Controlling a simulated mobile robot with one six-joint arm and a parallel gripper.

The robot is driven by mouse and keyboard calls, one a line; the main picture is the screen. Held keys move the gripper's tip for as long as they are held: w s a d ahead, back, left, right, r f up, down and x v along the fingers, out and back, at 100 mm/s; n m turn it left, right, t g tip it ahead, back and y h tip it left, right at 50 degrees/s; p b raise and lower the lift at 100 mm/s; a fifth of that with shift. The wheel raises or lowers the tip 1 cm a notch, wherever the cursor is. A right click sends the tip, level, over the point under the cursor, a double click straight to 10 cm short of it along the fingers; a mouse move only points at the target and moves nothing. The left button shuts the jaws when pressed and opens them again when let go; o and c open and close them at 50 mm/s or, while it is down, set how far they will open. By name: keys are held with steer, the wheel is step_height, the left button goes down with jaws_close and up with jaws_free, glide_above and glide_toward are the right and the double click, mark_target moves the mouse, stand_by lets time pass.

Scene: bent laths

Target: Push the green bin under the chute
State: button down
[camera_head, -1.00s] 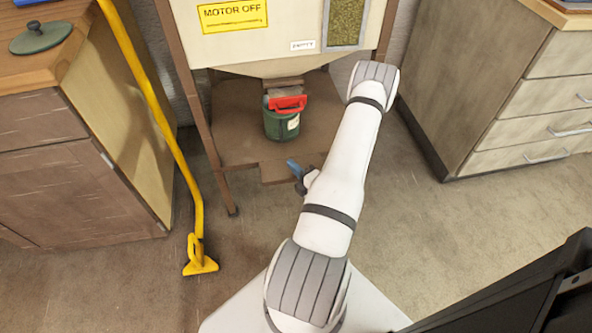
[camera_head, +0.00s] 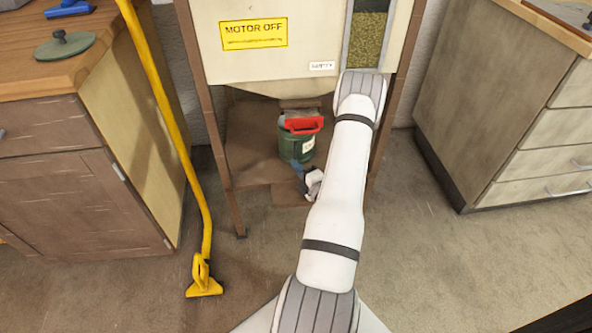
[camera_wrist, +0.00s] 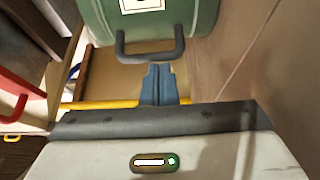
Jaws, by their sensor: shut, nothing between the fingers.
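The green bin (camera_head: 294,146) stands upright on the brown low shelf of the machine, with a pale label on its front. In the wrist view the bin (camera_wrist: 95,18) fills the top, with its dark bail handle (camera_wrist: 150,52) towards me. The chute (camera_head: 298,103) comes down above the bin; its red handle (camera_head: 304,125) hides part of the bin's top. I cannot tell how well bin and chute line up. My gripper (camera_head: 298,167) is at the bin's near side. Its blue fingers (camera_wrist: 158,84) are shut and empty, close to the bail handle; contact is unclear.
The machine's leg (camera_head: 213,150) stands left of the shelf (camera_head: 248,160). A yellow pole (camera_head: 185,145) with a floor foot leans beside the left cabinet (camera_head: 75,185). Another cabinet (camera_head: 480,110) stands at the right. The floor in front is clear.

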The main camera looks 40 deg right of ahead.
steer(key=shift+w+d+p, duration=0.35)
steer(key=shift+w+d, duration=0.35)
steer(key=shift+d, duration=0.1)
steer(key=shift+s+a, duration=0.15)
steer(key=shift+a, duration=0.1)
steer(key=s+a, duration=0.1)
steer(key=s+a+p, duration=0.1)
steer(key=s, duration=0.1)
steer(key=shift+s+a+r, duration=0.1)
steer(key=shift+s+a, duration=0.15)
steer(key=shift+a, duration=0.1)
steer(key=s+p, duration=0.2)
steer(key=s, duration=0.6)
steer(key=shift+s+a, duration=0.35)
steer(key=shift+s, duration=0.05)
steer(key=shift+p, duration=0.3)
